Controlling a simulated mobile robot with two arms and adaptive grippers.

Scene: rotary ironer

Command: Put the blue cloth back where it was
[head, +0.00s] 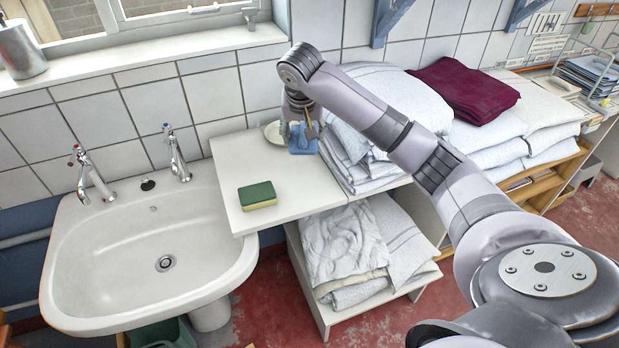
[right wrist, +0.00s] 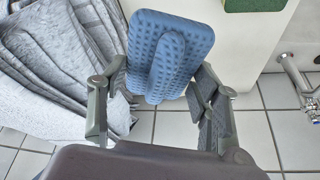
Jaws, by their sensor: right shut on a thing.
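In the right wrist view the blue cloth (right wrist: 178,35) is a textured pad with a raised ridge towards my fingers. My right gripper (head: 300,128) is above the cloth in the head view, pointing down. I cannot tell whether the cloth touches the counter. My left gripper is out of view.
A green and yellow sponge (head: 258,195) lies on the white counter (head: 295,195), with free room around it. A sink (head: 150,240) with two taps is at left. Stacked white linen (head: 400,95) and a maroon cloth (head: 462,88) stand at right. The tiled wall is close behind.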

